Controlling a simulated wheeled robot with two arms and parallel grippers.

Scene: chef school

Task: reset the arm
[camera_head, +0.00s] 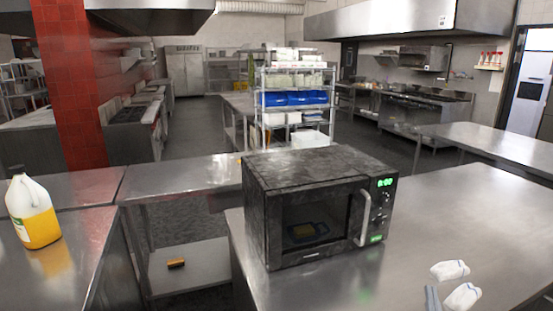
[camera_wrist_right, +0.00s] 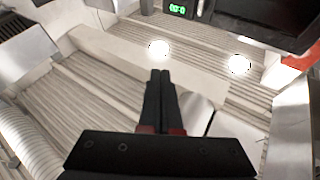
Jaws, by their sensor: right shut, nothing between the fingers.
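My right gripper shows in the right wrist view (camera_wrist_right: 160,75). Its two dark fingers lie together, with nothing between them, and point toward the top of that view. The black microwave (camera_wrist_right: 259,22) is beyond the fingertips at the upper right, apart from them. In the head view, little that is clear of the right gripper shows. Pale pieces and a grey bar are at the lower right edge, and I cannot tell which parts they are. My left gripper is not in view.
The microwave (camera_head: 310,215) stands on a steel counter (camera_head: 450,205), door shut, green display lit. Something blue and yellow shows in its window. A jug of yellow liquid (camera_head: 33,212) stands on the left counter (camera_head: 75,265). A small yellow-brown item (camera_head: 176,263) lies on a low shelf.

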